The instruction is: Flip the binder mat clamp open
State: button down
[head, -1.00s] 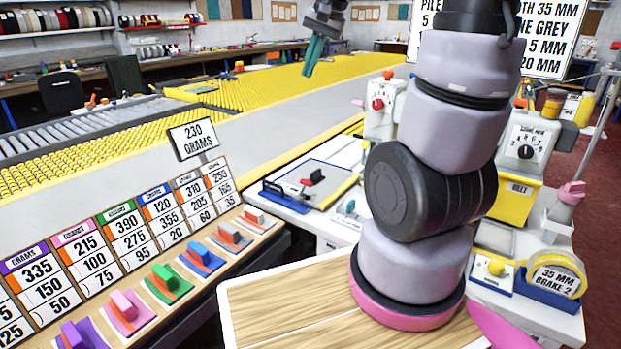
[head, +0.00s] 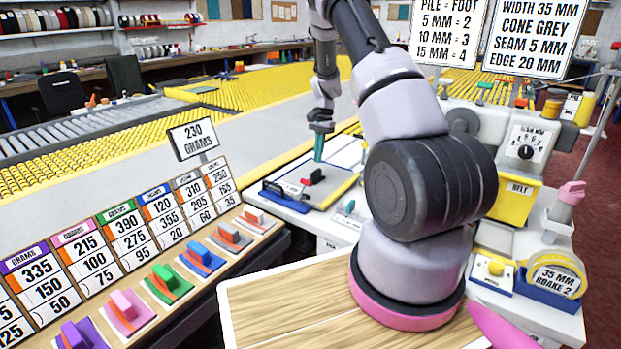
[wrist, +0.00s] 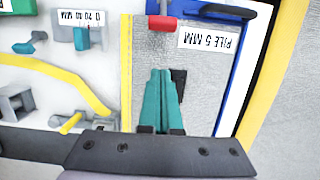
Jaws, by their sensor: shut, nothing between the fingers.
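The binder mat is a grey sheet (wrist: 205,75) with yellow and blue edging and a "PILE 5 MM" label; it also shows on the white bench in the head view (head: 326,193). At one edge is a blue clamp bar (head: 287,204) with a dark strip. A small red and black piece (head: 314,178) is near it. In the wrist view the blue bar (wrist: 184,7), a black bar and a red knob (wrist: 162,23) show at the top. My gripper (head: 318,159) points down above the mat, its teal fingers (wrist: 160,73) shut and empty, apart from the red knob.
A sloping rack of number cards and coloured blocks (head: 130,290) stands at the left. A white machine with a dial (head: 526,150) and a tape roll (head: 558,275) stand at the right. A yellow strip and small teal tabs (wrist: 82,38) lie beside the mat.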

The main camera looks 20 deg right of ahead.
aim_at(314, 192)
jog(key=f, duration=0.3)
jog(key=a+f, duration=0.1)
jog(key=f, duration=0.2)
jog(key=s+f, duration=0.1)
jog(key=f, duration=0.3)
jog(key=shift+s+a, duration=0.1)
jog(key=shift+a, duration=0.25)
jog(key=shift+s+a+r, duration=0.25)
jog(key=shift+a+r, duration=0.15)
jog(key=shift+r, duration=0.25)
jog(key=shift+s+a+r, duration=0.2)
jog(key=shift+a+r, duration=0.2)
jog(key=shift+r, duration=0.2)
jog(key=shift+s+a+r, duration=0.2)
jog(key=shift+a+r, duration=0.1)
jog(key=shift+r, duration=0.1)
jog(key=shift+r, duration=0.1)
